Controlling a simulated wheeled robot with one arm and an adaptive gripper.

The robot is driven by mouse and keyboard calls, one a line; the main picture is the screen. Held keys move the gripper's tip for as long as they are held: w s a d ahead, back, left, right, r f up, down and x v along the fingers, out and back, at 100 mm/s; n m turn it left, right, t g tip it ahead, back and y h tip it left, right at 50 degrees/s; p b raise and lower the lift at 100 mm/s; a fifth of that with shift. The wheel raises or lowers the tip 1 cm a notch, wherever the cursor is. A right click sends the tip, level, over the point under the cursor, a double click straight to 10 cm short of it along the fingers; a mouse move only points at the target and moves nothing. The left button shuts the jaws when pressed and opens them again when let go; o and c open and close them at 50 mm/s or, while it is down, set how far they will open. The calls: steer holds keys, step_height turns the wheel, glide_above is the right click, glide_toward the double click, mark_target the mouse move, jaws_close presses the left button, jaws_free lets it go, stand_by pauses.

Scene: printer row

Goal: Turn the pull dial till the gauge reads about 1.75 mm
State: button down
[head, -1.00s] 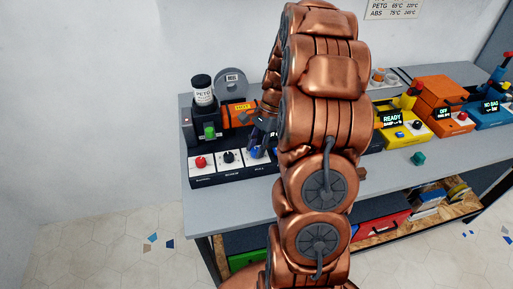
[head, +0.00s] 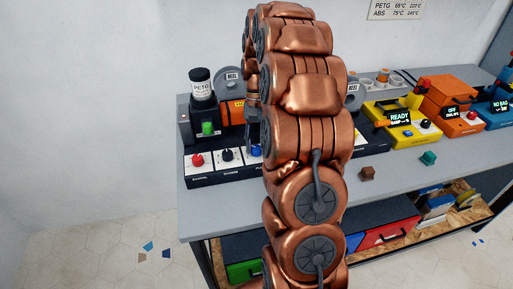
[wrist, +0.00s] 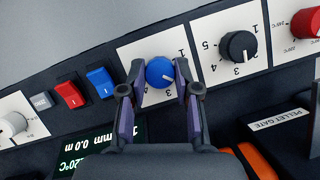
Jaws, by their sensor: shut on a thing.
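A blue dial (wrist: 159,73) with a white pointer sits on a white scale plate (wrist: 128,50) with printed numbers in the wrist view. Its pointer is toward the lower right there. My gripper (wrist: 158,64) is shut on this dial, one finger on each side. In the head view the blue dial (head: 256,151) shows at the edge of my arm, which hides most of my gripper.
A black dial (wrist: 238,46) and a red dial (wrist: 306,22) stand to the right of the blue one. Red (wrist: 69,95) and blue (wrist: 100,82) buttons and a white knob (wrist: 12,123) are to the left. A PETG jar (head: 201,85) stands behind the panel.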

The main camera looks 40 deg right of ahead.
steer(key=shift+f+n, duration=0.1)
steer(key=shift+n, duration=0.5)
steer(key=shift+h+b, duration=0.3)
steer(key=c, duration=0.8)
jaws_free()
steer(key=shift+c, duration=0.2)
steer(key=shift+w, duration=0.1)
steer(key=v, duration=0.7)
steer(key=shift+r, duration=0.3)
steer(key=shift+w, duration=0.15)
